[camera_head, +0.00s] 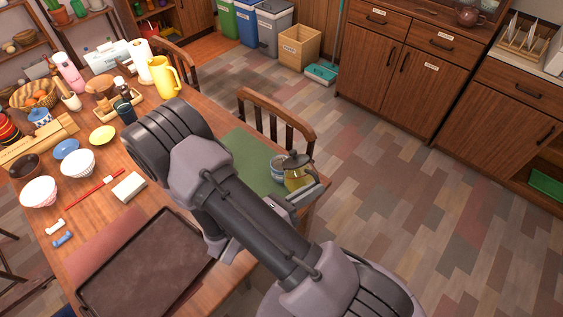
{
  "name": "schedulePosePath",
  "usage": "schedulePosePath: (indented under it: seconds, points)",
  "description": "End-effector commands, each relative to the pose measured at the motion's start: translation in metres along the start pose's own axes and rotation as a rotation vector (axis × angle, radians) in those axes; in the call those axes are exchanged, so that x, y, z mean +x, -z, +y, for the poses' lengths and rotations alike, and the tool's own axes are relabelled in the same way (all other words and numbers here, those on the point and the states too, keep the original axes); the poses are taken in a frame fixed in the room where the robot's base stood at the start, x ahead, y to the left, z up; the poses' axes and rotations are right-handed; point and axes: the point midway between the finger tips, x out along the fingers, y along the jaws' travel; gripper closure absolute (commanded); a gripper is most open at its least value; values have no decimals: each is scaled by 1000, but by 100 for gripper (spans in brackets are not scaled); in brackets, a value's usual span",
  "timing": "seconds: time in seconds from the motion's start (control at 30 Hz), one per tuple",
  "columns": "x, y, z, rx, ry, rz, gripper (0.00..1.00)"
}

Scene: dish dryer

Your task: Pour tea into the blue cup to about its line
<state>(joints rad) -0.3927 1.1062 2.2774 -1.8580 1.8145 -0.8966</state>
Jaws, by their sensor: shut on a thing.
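A glass teapot (298,179) with a dark lid and yellowish tea inside is over the green mat (245,157) near the table's right edge. My gripper (305,195) is shut on the teapot from its near side; the grip point is partly hidden. The teapot looks about upright. A blue-and-white cup (277,166) is just left of the teapot, partly covered by it. The cup's inside, its line and any tea in it cannot be made out. I cannot tell whether the teapot touches the cup or the mat.
My arm crosses the middle of the view. A dark tray (145,270) lies at the table's near side. Bowls, a yellow jug (163,78) and a dark cup (125,112) stand to the left. A chair (277,115) is behind the mat. Open floor lies to the right.

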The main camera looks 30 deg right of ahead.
Motion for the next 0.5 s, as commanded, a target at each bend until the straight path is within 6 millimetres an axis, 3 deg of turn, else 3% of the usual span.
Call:
schedulePosePath:
  seconds: [0.5]
  points:
    - [0,-6,3,-41,1,0,100]
